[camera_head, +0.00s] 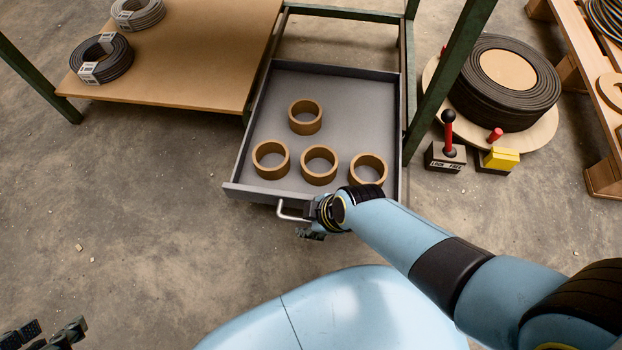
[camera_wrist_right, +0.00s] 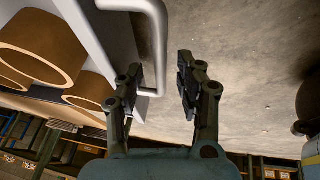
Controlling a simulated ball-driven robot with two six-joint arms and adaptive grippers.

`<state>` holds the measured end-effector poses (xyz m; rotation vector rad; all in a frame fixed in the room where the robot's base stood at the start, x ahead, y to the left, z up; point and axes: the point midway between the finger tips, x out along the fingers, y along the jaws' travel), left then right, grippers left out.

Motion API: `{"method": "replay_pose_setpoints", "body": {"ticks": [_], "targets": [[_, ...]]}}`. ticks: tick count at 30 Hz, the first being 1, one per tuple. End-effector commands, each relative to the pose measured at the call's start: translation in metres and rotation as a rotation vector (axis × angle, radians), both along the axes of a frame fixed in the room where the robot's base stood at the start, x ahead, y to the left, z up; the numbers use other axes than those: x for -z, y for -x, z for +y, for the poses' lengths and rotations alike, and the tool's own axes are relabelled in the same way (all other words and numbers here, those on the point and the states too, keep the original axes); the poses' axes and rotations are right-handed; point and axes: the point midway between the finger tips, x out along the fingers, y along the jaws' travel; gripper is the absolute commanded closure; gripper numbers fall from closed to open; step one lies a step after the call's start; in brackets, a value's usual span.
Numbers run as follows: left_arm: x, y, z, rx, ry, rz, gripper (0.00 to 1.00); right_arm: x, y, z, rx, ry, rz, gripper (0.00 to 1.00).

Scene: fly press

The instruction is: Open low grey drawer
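The low grey drawer (camera_head: 345,85) stands pulled out from the green-legged frame in the head view, its inside showing. Several brown rings (camera_head: 319,165) lie in it. Its metal bar handle (camera_head: 282,212) is on the near front face. In the right wrist view the handle (camera_wrist_right: 157,45) reaches in between the two fingers of my right gripper (camera_wrist_right: 160,85). Those fingers are apart, one on each side of the bar, with a gap to the far finger. My right wrist hides part of the drawer front in the head view. My left gripper (camera_head: 45,335) is open and empty at the lower left corner.
A brown shelf board (camera_head: 175,55) with coiled cables (camera_head: 103,58) is left of the drawer. The floor left of the drawer is mostly clear.

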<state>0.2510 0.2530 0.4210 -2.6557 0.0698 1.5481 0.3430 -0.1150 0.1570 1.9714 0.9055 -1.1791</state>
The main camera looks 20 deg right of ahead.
Motion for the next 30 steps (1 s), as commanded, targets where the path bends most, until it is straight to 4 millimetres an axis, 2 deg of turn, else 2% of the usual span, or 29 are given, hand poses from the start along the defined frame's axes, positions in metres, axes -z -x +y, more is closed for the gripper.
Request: {"method": "replay_pose_setpoints", "body": {"ticks": [5, 8, 21, 24, 30], "targets": [[0.0, 0.0, 0.0, 0.0, 0.0, 0.0, 0.6, -0.007, 0.003, -0.002, 0.0, 0.0, -0.001, 0.64], [0.0, 0.0, 0.0, 0.0, 0.0, 0.0, 0.6, -0.018, 0.008, -0.005, 0.001, 0.0, -0.002, 0.64], [0.0, 0.0, 0.0, 0.0, 0.0, 0.0, 0.6, -0.093, 0.037, -0.023, 0.0, 0.0, -0.001, 0.64], [0.0, 0.0, 0.0, 0.0, 0.0, 0.0, 0.6, -0.103, 0.04, -0.025, 0.0, 0.0, -0.001, 0.64], [0.0, 0.0, 0.0, 0.0, 0.0, 0.001, 0.6, -0.109, 0.043, -0.027, 0.0, 0.0, 0.001, 0.64]]}}
